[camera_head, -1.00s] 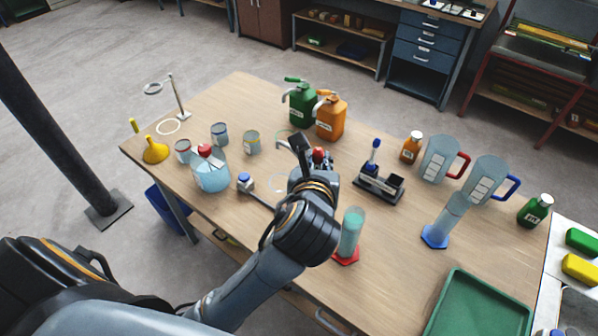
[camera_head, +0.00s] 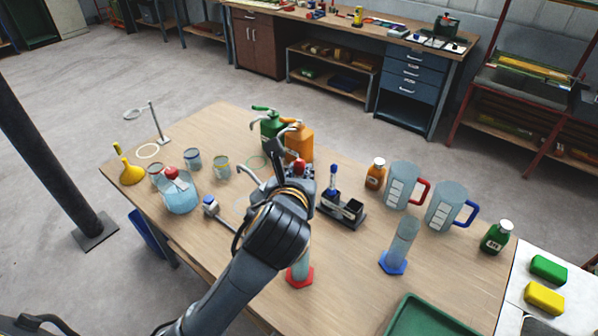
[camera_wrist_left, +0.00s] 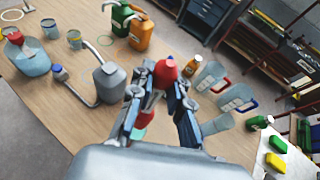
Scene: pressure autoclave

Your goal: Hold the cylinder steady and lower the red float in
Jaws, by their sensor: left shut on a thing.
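My left gripper (camera_head: 290,168) is shut on the red float (camera_head: 299,167), held up above the table. In the left wrist view the float (camera_wrist_left: 165,72) shows as a red tip between the two fingers (camera_wrist_left: 162,88); its lower part is hidden. The cylinder with the red base (camera_head: 300,272) stands upright on the table, partly hidden behind my left arm. A second clear cylinder with a blue base (camera_head: 401,242) stands upright to its right. A blue-topped float (camera_head: 333,177) stands in a black stand (camera_head: 342,211). My right gripper is not in view.
Two jugs (camera_head: 402,186) and a green bottle (camera_head: 495,237) stand at the right. Green and orange jerrycans (camera_head: 298,143) stand behind the gripper. A round flask (camera_head: 179,195) and tins are at the left. A green tray (camera_head: 430,318) lies in front.

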